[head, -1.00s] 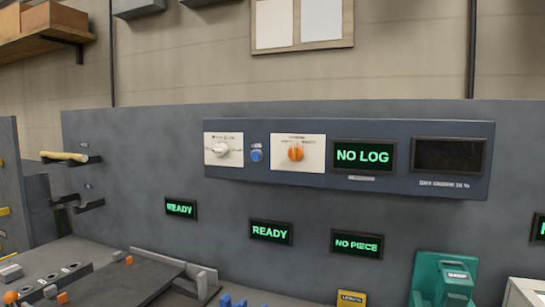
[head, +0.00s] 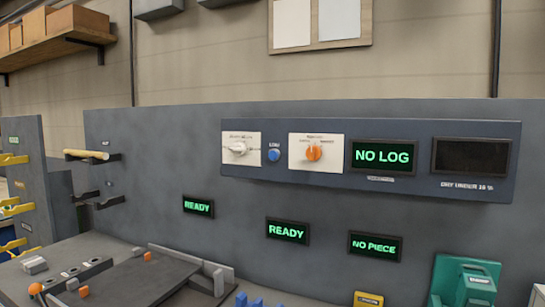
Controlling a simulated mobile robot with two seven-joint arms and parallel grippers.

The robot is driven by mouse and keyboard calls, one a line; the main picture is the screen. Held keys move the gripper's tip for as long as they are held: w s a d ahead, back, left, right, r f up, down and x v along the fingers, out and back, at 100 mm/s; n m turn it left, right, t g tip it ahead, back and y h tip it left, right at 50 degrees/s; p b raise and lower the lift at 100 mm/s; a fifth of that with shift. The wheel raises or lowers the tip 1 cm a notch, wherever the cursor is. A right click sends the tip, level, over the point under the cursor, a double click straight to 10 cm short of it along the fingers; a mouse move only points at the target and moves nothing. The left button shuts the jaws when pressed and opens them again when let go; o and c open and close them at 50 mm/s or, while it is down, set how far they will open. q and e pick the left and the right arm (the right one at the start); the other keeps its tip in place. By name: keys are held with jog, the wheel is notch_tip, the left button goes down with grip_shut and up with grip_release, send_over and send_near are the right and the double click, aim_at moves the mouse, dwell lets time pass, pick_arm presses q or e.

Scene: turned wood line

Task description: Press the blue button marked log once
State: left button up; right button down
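The blue button (head: 274,155) is small and round, with a small label above it that is too blurred to read with certainty. It sits on the dark panel (head: 210,165) fixed to the grey wall, between a white plate with a white knob (head: 238,149) and a white plate with an orange knob (head: 314,153). To their right a display (head: 384,156) reads NO LOG in green. Neither of my grippers is in the head view.
A dark blank screen (head: 470,156) is at the panel's right end. Below are displays reading READY (head: 198,207), READY (head: 287,231) and NO PIECE (head: 375,246). A green machine (head: 466,281) stands lower right. A grey bench fixture (head: 130,283) is lower left. The space before the panel looks clear.

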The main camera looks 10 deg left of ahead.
pick_arm(q)
grip_shut()
dwell(1.2)
